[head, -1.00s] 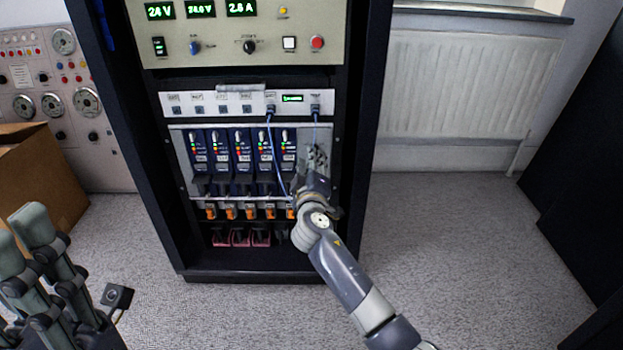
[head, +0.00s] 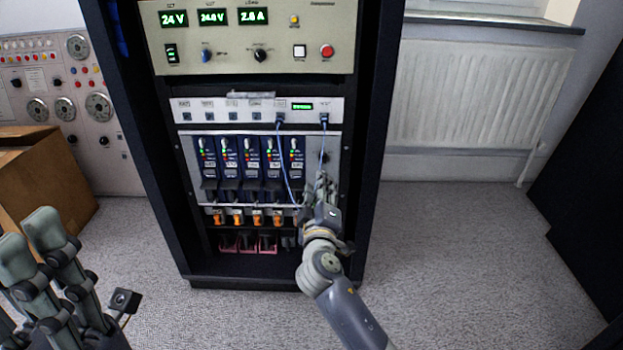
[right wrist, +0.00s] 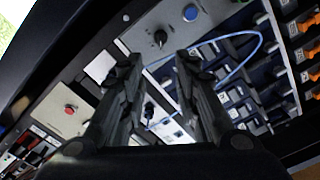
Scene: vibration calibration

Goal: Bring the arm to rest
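My right gripper (head: 325,185) is in front of the rack's lower right part, beside the blue modules (head: 252,160). In the right wrist view its two dark fingers (right wrist: 160,68) stand apart with nothing held between them. A blue cable (head: 284,165) hangs from the white port strip (head: 215,108) and loops down left of the gripper; it also shows in the right wrist view (right wrist: 232,75). A second cable runs from the right port down behind the fingers. My left gripper (head: 35,232) is at the lower left, empty, with its fingers apart, clear of the rack.
The dark rack frame (head: 372,150) surrounds the panels, with a power supply panel (head: 230,68) on top. A cardboard box (head: 45,185) stands at the left. A radiator (head: 470,110) is on the back wall. The floor (head: 440,250) right of the rack is clear.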

